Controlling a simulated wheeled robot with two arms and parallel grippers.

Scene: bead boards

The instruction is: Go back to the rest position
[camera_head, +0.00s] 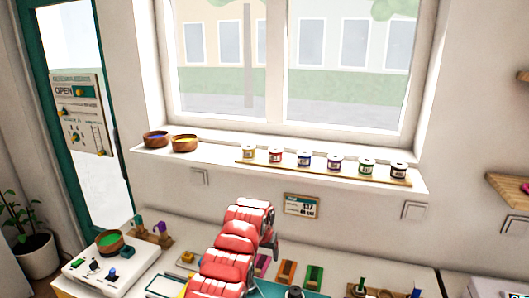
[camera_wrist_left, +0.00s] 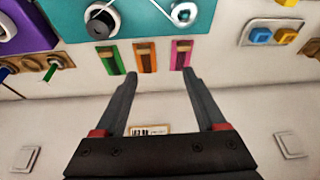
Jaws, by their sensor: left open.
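My left arm, with red covers, reaches up from the bottom middle of the head view over the table. My left gripper (camera_wrist_left: 158,74) shows clearly in the left wrist view, its two dark fingers wide apart with nothing between them. Just past the fingertips are a green slotted piece (camera_wrist_left: 115,58), an orange one (camera_wrist_left: 146,57) and a pink one (camera_wrist_left: 181,54). The gripper appears apart from them. In the head view the arm's end hides part of the table. My right gripper is in neither view.
A white box with buttons (camera_head: 85,268) and a green-filled bowl (camera_head: 110,241) stand at left on the table. A window sill (camera_head: 222,160) behind holds two wooden bowls and several jars. A teal board (camera_wrist_left: 145,22) with a dark round knob (camera_wrist_left: 100,23) lies near the gripper.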

